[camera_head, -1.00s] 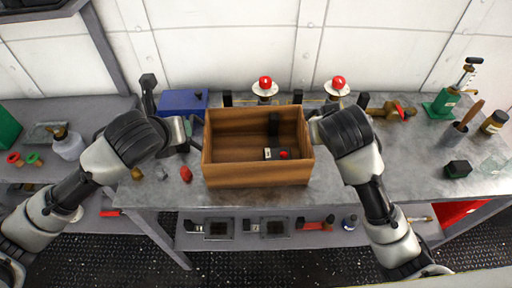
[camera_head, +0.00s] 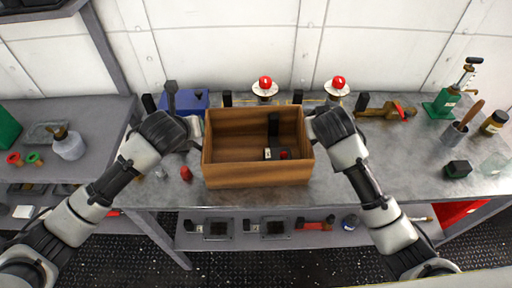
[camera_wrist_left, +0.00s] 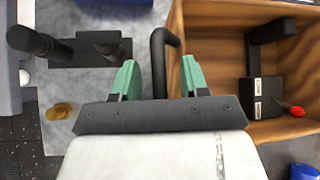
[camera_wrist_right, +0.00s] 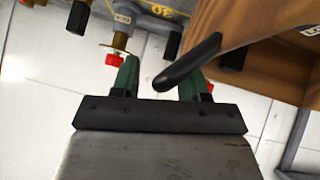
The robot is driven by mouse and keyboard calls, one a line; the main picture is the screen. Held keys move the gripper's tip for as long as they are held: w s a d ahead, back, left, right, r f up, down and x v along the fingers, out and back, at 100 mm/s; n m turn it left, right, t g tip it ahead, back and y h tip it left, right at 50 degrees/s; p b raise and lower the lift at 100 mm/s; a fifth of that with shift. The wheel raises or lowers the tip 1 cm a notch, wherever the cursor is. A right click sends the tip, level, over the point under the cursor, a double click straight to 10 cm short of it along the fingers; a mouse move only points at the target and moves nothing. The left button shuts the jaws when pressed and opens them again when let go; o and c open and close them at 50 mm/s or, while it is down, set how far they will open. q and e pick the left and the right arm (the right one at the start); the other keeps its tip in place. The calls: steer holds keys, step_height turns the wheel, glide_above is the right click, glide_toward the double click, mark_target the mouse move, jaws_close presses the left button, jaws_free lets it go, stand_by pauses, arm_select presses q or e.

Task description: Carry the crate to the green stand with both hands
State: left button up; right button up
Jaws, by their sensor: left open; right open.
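The wooden crate (camera_head: 255,175) sits on the grey workbench, open side up, with a black item with a red knob (camera_head: 283,154) inside. My left gripper (camera_head: 198,128) is open at the crate's left side. In the left wrist view, the crate's black handle (camera_wrist_left: 160,42) stands between the open green fingertips (camera_wrist_left: 160,82). My right gripper (camera_head: 311,122) is open at the crate's right side. In the right wrist view, the other black handle (camera_wrist_right: 188,63) lies between the green fingertips (camera_wrist_right: 160,85). I cannot make out a green stand.
A blue box (camera_head: 188,101) stands behind left of the crate. Two red-topped fittings (camera_head: 265,88) (camera_head: 337,88) stand behind it. A green-based tool (camera_head: 440,104) and a black block (camera_head: 457,169) are to the right. The bench right of my right arm has free room.

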arm_select(q)
steer(key=shift+c, duration=0.3)
arm_select(e)
steer(key=shift+c, duration=0.3)
arm_select(q)
jaws_close()
arm_select(e)
jaws_close()
arm_select(q)
steer(key=shift+w+r, duration=0.1)
steer(key=shift+r, duration=0.1)
arm_select(e)
steer(key=shift+r, duration=0.15)
